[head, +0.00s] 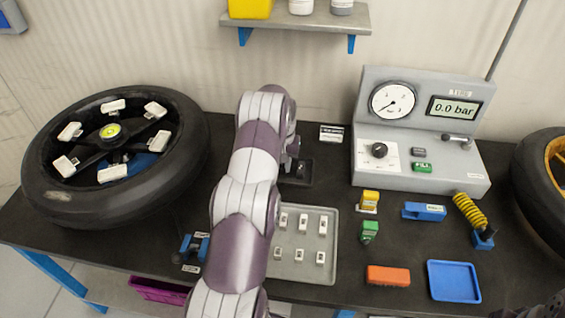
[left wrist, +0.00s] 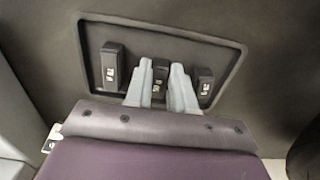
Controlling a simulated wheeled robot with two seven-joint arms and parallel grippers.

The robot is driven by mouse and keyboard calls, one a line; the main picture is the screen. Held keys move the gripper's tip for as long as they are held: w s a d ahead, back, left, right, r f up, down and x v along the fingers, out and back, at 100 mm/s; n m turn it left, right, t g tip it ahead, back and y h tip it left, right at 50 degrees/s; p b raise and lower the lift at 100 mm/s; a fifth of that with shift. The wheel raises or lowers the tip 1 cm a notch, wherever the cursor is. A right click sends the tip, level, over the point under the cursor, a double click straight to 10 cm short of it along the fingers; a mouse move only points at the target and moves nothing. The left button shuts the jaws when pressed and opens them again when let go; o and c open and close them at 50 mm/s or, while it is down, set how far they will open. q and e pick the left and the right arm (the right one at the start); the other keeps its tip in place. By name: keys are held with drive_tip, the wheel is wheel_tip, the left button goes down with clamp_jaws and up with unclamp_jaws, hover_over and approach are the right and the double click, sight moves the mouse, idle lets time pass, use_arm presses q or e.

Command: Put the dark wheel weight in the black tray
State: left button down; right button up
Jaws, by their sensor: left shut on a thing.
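The black tray (left wrist: 228,95) fills the upper middle of the left wrist view, with dark wheel weights in it. One dark weight (left wrist: 111,68) stands at its left and another (left wrist: 205,80) at its right. My left gripper (left wrist: 160,95) is shut on a dark wheel weight (left wrist: 159,72) between these two, within the tray's outline. I cannot tell whether the held weight touches the tray floor. In the head view my left gripper (head: 292,160) is over the black tray (head: 303,181), which my arm partly hides.
A grey tray (head: 329,262) with several pale weights lies nearer, partly behind my arm. A wheel (head: 190,160) lies at left. A gauge console (head: 420,183) stands at back right. Coloured blocks, a spring tool and a blue tray (head: 453,281) occupy the right side.

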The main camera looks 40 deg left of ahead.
use_arm(q)
drive_tip(key=c, duration=0.9)
unclamp_jaws()
drive_tip(key=shift+r, duration=0.1)
drive_tip(key=shift+r+p, duration=2.4)
drive_tip(key=shift+r, duration=1.05)
drive_tip(key=shift+w, duration=0.1)
